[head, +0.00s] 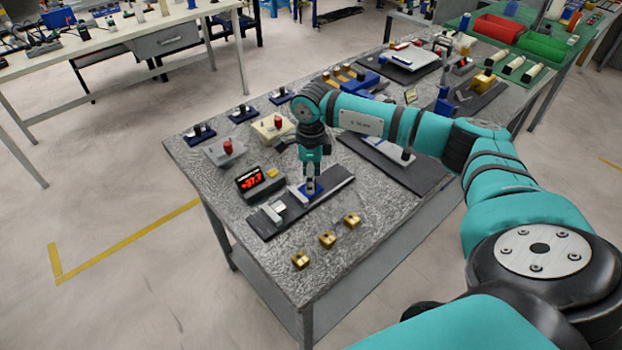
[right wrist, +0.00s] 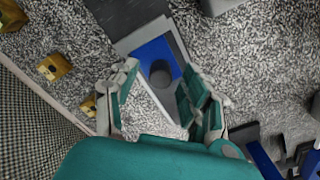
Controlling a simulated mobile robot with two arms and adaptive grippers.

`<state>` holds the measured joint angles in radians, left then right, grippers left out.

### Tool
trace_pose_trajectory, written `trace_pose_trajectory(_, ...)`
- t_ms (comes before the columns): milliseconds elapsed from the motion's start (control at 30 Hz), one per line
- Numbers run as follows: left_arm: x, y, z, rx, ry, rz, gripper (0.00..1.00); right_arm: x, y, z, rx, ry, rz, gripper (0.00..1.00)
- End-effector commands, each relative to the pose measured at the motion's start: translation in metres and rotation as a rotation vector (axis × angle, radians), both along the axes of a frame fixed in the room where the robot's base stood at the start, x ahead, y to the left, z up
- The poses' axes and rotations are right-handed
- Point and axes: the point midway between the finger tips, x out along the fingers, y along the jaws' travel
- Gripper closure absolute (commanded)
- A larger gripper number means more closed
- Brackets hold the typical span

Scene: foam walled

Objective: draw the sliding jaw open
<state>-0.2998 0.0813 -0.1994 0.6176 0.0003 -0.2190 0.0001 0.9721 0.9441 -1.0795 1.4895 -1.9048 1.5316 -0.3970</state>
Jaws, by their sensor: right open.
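A dark rail (head: 335,189) lies on the grey speckled table with a light grey block (head: 272,211) near its left end. A blue sliding jaw (head: 301,193) sits on the rail to the right of that block, with a visible gap between them. My right gripper (head: 311,184) points down over the blue jaw and partly hides it. In the right wrist view, the blue jaw (right wrist: 147,50) carries a dark round knob (right wrist: 160,73). My open right gripper (right wrist: 162,98) has its fingers on either side near the knob; contact cannot be told. My left gripper is out of view.
Several brass blocks (head: 327,240) lie along the near edge. Behind are a box with a red knob (head: 225,150) and another dark rail fixture (head: 385,160).

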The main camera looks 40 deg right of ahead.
Motion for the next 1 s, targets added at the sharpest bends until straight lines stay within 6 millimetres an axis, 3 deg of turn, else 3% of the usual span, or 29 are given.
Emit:
trace_pose_trajectory(300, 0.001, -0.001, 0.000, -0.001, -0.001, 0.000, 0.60, 0.001, -0.001, 0.067, 0.000, -0.006, -0.001, 0.53)
trace_pose_trajectory(500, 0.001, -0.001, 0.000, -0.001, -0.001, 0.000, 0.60, 0.001, 0.000, 0.098, 0.000, -0.004, 0.000, 0.53)
trace_pose_trajectory(700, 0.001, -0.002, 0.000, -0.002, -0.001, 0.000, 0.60, 0.000, 0.000, 0.109, -0.001, -0.002, 0.000, 0.53)
trace_pose_trajectory(1000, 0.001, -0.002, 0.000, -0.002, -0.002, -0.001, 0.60, 0.000, 0.000, 0.109, 0.000, -0.001, 0.000, 0.53)
